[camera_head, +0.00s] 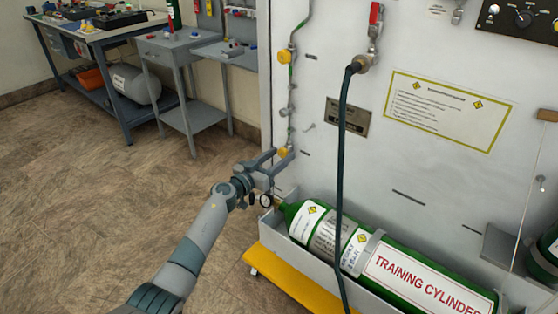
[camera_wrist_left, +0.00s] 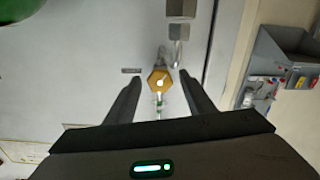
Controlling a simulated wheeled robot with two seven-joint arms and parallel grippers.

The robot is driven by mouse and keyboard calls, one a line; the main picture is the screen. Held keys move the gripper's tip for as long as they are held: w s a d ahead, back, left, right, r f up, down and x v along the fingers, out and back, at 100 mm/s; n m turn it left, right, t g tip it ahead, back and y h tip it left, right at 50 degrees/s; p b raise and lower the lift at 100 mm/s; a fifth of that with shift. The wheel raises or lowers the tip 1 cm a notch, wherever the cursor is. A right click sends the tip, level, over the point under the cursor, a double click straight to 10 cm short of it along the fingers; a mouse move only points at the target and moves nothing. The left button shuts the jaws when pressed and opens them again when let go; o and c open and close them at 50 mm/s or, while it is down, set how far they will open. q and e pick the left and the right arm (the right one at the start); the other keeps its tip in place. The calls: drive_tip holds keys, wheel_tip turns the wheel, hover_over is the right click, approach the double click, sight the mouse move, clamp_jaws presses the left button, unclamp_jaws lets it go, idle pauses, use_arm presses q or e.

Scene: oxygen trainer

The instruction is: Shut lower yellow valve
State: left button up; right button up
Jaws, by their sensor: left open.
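The lower yellow valve (camera_head: 283,152) sits on a thin vertical pipe at the left edge of the white panel. In the left wrist view it is a yellow hexagonal knob (camera_wrist_left: 157,80) with a pale centre. My left gripper (camera_head: 280,156) is open at the lower valve. In the wrist view the knob appears between the two finger tips, with a gap on each side; I see no contact. The upper yellow valve (camera_head: 284,56) is higher on the same pipe. My right gripper is out of view.
A green training cylinder (camera_head: 400,270) lies in a tray below. A dark hose (camera_head: 341,160) hangs from a red-handled fitting (camera_head: 374,20) to the right. A yellow base plate (camera_head: 300,283) sticks out near the floor. A grey side table (camera_head: 180,45) and workbench stand behind, with open floor left.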

use_arm(q)
drive_tip(key=shift+w+d, duration=0.1)
drive_tip(key=shift+w, duration=0.05)
drive_tip(key=c, duration=1.1)
drive_tip(key=shift+o, duration=0.2)
